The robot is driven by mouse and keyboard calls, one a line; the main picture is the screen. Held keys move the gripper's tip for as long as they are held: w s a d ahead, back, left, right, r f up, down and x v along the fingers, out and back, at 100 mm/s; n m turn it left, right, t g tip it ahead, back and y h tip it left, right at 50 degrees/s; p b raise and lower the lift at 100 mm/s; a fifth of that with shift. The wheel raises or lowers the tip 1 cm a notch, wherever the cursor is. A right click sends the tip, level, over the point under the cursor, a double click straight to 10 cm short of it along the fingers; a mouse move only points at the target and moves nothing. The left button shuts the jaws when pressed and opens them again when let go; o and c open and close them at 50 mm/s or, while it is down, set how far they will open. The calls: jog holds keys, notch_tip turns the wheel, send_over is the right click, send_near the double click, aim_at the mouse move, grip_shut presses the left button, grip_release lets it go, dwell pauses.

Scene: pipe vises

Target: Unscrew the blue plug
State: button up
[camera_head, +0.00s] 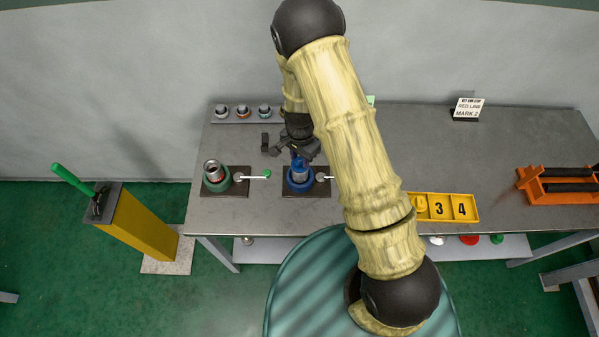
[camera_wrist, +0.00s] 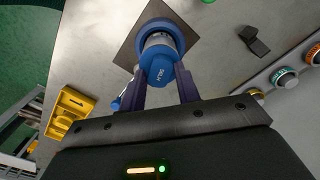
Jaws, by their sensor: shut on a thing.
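The blue plug (camera_wrist: 157,72), with pale lettering on its end, sits on a silver pipe (camera_wrist: 158,40) in the wrist view. The pipe stands in a round blue vise (camera_wrist: 176,32) on a dark square plate. My gripper (camera_wrist: 162,80) is shut on the plug, one dark finger on each side. In the head view my gripper (camera_head: 299,157) reaches down over the blue vise (camera_head: 299,186) from behind. The plug (camera_head: 300,169) shows only partly there, and my arm covers the area to its right.
Several knobbed fittings (camera_head: 243,111) line a rear strip. A yellow numbered tray (camera_head: 462,208) and an orange rack (camera_head: 560,187) lie right. A sign (camera_head: 468,108) stands behind.

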aim_at(300, 161)
jog(key=shift+r+p, duration=0.5)
jog(key=shift+r, duration=0.15)
dwell(0.4)
jog(key=shift+r+p, duration=1.45)
jog(key=shift+r, duration=0.4)
jog(key=shift+f, duration=0.1)
